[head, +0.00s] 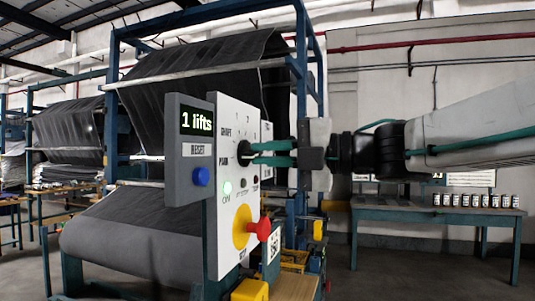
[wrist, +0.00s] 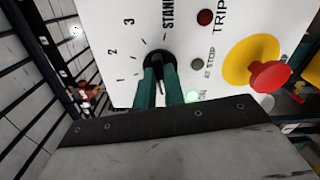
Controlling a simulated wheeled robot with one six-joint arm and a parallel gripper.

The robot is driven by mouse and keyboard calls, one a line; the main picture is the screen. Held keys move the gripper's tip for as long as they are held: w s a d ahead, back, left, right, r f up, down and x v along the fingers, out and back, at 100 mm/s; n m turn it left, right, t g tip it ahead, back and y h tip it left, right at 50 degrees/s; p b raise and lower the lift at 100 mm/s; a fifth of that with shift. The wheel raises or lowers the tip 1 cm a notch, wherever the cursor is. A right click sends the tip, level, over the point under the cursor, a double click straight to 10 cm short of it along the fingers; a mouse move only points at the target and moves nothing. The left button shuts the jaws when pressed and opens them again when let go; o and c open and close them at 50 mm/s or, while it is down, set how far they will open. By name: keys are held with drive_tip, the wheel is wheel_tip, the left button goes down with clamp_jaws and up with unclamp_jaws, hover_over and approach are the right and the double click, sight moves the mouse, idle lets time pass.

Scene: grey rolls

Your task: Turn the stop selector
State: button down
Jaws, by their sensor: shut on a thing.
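The selector knob (wrist: 160,65) is a black dial on a white control panel (head: 230,120), with numbers and the letters "STAN" printed around it in the wrist view. My gripper (head: 252,153) reaches in from the right, with its green fingers at the knob. In the wrist view my gripper (wrist: 160,82) is shut on the knob, one finger on each side of it. The fingers hide part of the knob, so its exact pointer direction is hard to tell.
A red mushroom button (head: 263,229) on a yellow base sticks out below the knob. A grey box (head: 190,150) with a "1 lifts" display and a blue button (head: 201,177) sits left of the panel. A blue table (head: 440,212) with several small cans stands behind on the right.

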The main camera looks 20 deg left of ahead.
drive_tip(key=c, duration=1.5)
unclamp_jaws()
drive_tip(key=d, duration=0.8)
drive_tip(key=shift+s, duration=0.25)
drive_tip(key=shift+a, duration=0.1)
